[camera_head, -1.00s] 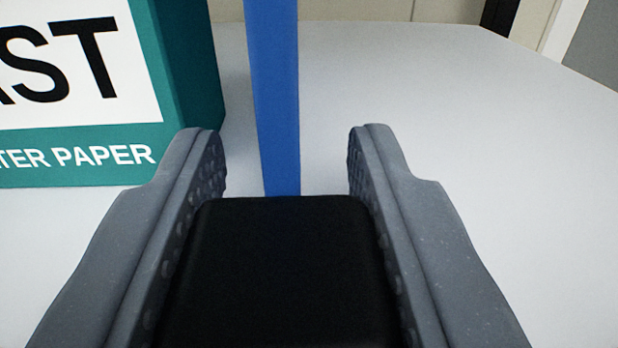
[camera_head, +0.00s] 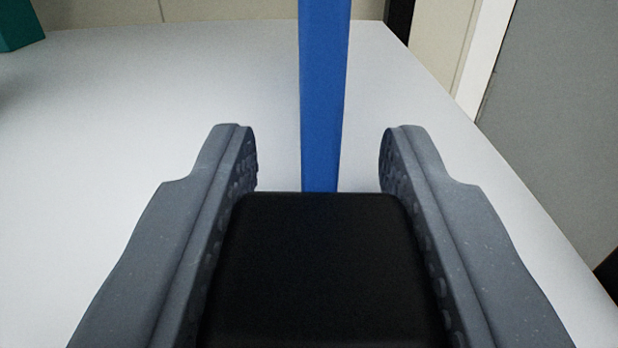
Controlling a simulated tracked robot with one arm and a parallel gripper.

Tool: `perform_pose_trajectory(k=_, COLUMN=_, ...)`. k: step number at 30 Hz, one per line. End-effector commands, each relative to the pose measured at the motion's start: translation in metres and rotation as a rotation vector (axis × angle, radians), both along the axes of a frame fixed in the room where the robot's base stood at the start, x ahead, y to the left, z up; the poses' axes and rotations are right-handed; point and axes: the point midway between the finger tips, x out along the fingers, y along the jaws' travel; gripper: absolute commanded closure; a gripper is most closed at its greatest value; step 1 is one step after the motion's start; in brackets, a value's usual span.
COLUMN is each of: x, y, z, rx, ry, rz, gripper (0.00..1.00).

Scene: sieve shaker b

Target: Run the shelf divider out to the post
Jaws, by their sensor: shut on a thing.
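My gripper (camera_head: 318,130) shows its two grey, dimpled fingers with a black block (camera_head: 322,265) filling the space between them. An upright blue bar (camera_head: 323,95) rises just beyond the block's far edge and runs out of the top of the picture. The bar and block keep together as the view shifts, so I take them as the shelf divider and its grip, held by my gripper. The bar's lower end is hidden behind the block. I cannot tell which thing, if any in view, is the post.
The white table top (camera_head: 130,120) is bare around my gripper. Its right edge runs close by on the right. A teal box corner (camera_head: 18,25) shows at the far left. Beige panels (camera_head: 230,10), a white upright strip (camera_head: 487,55) and a grey panel (camera_head: 560,120) stand beyond.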

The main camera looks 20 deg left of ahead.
Motion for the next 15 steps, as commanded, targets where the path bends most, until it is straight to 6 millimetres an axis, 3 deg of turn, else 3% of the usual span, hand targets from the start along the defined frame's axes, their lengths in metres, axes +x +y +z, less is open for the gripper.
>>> perform_pose_trajectory(k=14, x=0.0036, y=0.0023, z=-0.004, rx=0.001, ry=0.007, rz=0.011, gripper=1.0)
perform_pose_trajectory(k=15, x=0.0036, y=0.0024, z=-0.004, rx=0.001, ry=0.007, rz=0.011, gripper=0.65)
